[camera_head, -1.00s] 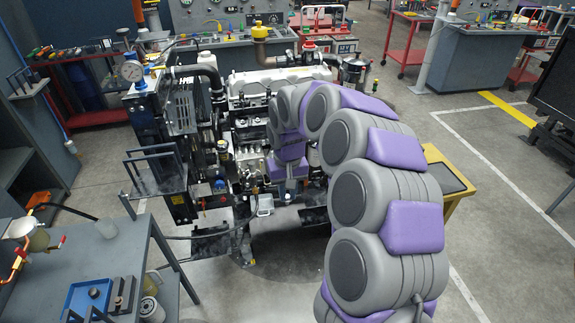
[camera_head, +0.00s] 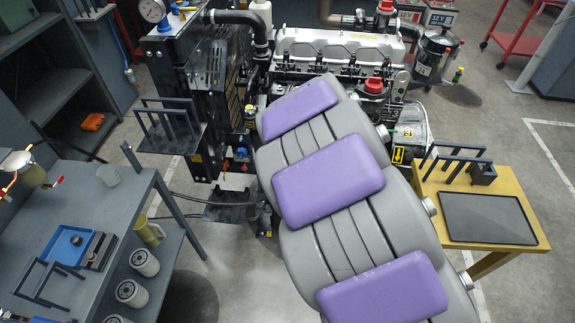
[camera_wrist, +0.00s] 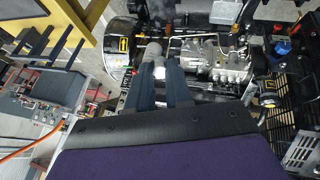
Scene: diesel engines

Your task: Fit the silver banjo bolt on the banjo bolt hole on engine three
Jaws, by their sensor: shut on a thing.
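My gripper (camera_wrist: 162,72) shows in the wrist view as two dark fingers. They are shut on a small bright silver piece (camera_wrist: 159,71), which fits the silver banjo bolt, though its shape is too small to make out. The fingers point at the side of the engine (camera_wrist: 215,62). My arm hides my gripper and much of the engine's near side there. I cannot pick out the banjo bolt hole in either view.
A yellow table (camera_head: 430,205) with a black tray (camera_head: 488,240) stands right of my arm. A grey workbench (camera_head: 90,205) with a blue tray (camera_head: 68,243) is at the left. Black racks, hoses and the radiator crowd the engine's left. Floor at the far right is open.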

